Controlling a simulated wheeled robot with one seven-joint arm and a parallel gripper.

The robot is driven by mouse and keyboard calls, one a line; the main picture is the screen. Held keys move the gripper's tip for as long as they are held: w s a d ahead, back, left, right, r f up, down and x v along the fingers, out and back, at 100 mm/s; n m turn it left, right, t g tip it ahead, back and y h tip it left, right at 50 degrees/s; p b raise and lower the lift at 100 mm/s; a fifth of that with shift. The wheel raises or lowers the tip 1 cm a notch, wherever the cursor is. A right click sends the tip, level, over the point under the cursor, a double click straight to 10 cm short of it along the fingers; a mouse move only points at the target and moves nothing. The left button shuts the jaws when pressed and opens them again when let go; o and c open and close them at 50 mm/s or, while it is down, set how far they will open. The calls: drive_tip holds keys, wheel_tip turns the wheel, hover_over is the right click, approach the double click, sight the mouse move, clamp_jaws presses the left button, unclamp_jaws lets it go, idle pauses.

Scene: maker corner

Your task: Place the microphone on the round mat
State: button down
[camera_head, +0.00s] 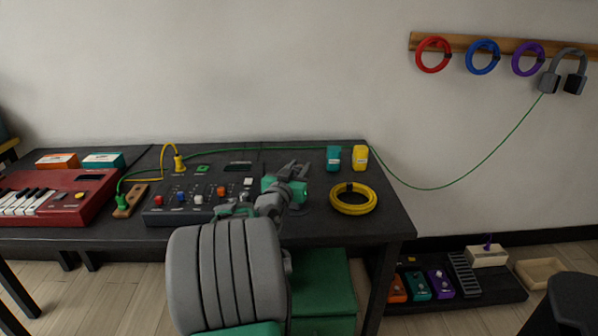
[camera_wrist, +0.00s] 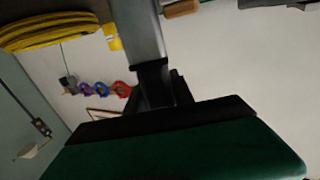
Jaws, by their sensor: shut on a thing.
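My gripper (camera_head: 291,171) is over the back right part of the dark table, to the left of the yellow cable coil. In the wrist view my gripper (camera_wrist: 160,88) is shut around a long grey bar-like thing (camera_wrist: 143,32), which looks like the microphone's body. Its far end runs out of the top of that view. In the head view I cannot clearly tell the microphone from the grey jaws. I cannot make out a round mat in either view.
The yellow cable coil (camera_head: 353,199) lies on the table (camera_head: 330,229) to the right. A mixer (camera_head: 180,207) and a red keyboard (camera_head: 62,198) lie to the left. A green cable hangs toward the wall rack.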

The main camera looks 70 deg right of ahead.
drive_tip(key=c, duration=1.1)
unclamp_jaws()
drive_tip(key=shift+r, duration=0.25)
drive_tip(key=a, duration=0.8)
drive_tip(key=s+a, duration=0.1)
drive_tip(key=a, duration=0.3)
drive_tip(key=shift+f, duration=0.1)
